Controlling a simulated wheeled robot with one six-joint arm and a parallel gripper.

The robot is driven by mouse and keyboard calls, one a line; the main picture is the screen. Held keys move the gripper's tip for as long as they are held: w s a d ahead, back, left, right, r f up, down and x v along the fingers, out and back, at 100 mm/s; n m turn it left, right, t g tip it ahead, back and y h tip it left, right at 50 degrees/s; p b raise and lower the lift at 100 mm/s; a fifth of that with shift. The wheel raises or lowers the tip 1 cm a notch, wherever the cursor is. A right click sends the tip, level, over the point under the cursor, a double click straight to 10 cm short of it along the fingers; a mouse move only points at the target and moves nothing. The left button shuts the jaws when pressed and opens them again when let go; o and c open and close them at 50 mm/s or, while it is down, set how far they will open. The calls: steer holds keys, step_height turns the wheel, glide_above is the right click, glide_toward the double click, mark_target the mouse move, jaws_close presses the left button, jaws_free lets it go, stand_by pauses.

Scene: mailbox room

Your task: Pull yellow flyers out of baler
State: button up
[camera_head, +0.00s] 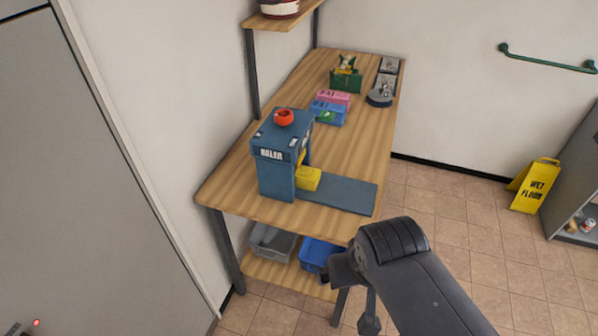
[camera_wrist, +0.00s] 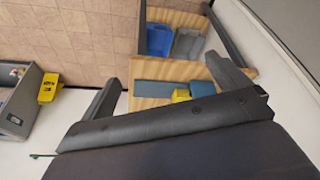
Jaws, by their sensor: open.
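The blue baler (camera_head: 280,165) stands on the near part of the wooden table, with a red-orange roll on its top. The yellow flyers (camera_head: 308,179) show as a yellow block at the baler's right side, at the inner end of its flat blue bed (camera_head: 343,193). In the wrist view the yellow flyers (camera_wrist: 181,95) and the baler (camera_wrist: 203,89) are partly hidden behind my gripper body. My gripper (camera_wrist: 166,86) is open and empty, its two fingers wide apart. It is off the table's near end, apart from the flyers.
The wooden table (camera_head: 352,143) also bears pink and blue bundles (camera_head: 328,110) and a green crate (camera_head: 346,80). A grey bin (camera_head: 272,242) and a blue bin (camera_head: 316,253) sit on its lower shelf. A yellow wet-floor sign (camera_head: 535,186) stands right; the floor between is clear.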

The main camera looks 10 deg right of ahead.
steer(key=shift+w+d+f, duration=0.1)
steer(key=shift+w+f, duration=0.1)
steer(key=shift+w, duration=0.1)
steer(key=shift+c, duration=0.6)
steer(key=w+f+t+b, duration=0.1)
steer(key=w+f, duration=0.1)
steer(key=w, duration=0.3)
steer(key=w+d+f+t+b, duration=0.1)
steer(key=w+f+t+b, duration=0.1)
steer(key=w, duration=0.4)
steer(key=w+d+f+t+b, duration=0.1)
steer(key=w+f+b, duration=0.1)
steer(key=w, duration=0.3)
steer(key=shift+w+d+f+n+h, duration=0.2)
steer(key=shift+w+f+n+h, duration=0.15)
steer(key=shift+f, duration=0.2)
steer(key=shift+c, duration=0.6)
steer(key=w+a+f+n+t+y+b, duration=0.2)
steer(key=w+f+t+b, duration=0.3)
steer(key=w+f, duration=0.6)
steer(key=shift+w+t+y, duration=0.15)
steer(key=shift+t+y, duration=0.25)
steer(key=shift+y, duration=0.45)
steer(key=shift+c, duration=0.5)
